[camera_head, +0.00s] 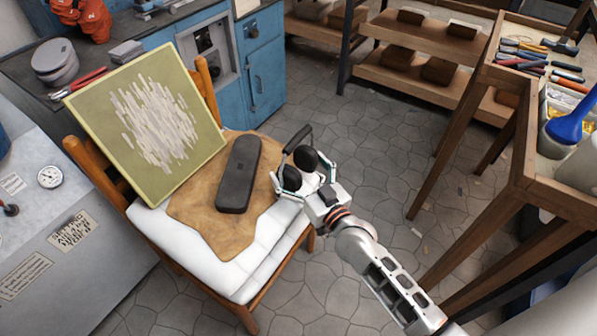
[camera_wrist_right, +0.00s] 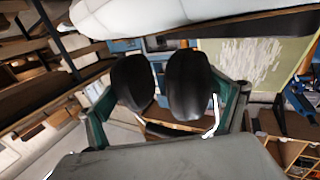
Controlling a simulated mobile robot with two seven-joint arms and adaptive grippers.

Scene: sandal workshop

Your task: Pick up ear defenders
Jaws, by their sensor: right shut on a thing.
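The ear defenders (camera_head: 305,158) have black cups and a dark headband. They are at the right edge of the chair seat. My right gripper (camera_head: 308,184) is shut on them, and its fingers are on either side of the cups. In the right wrist view the two black cups of the ear defenders (camera_wrist_right: 188,86) sit between the fingers of my right gripper (camera_wrist_right: 165,115). The headband is mostly hidden there. I cannot tell whether they touch the seat. My left gripper is not in view.
The wooden chair has a white cushion (camera_head: 180,243) bearing a brown leather piece (camera_head: 213,231), a dark elongated case (camera_head: 240,175) and a leaning green-framed panel (camera_head: 85,115). A wooden table (camera_head: 520,165) with tools stands right. Stone floor (camera_head: 350,120) is clear between chair and table.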

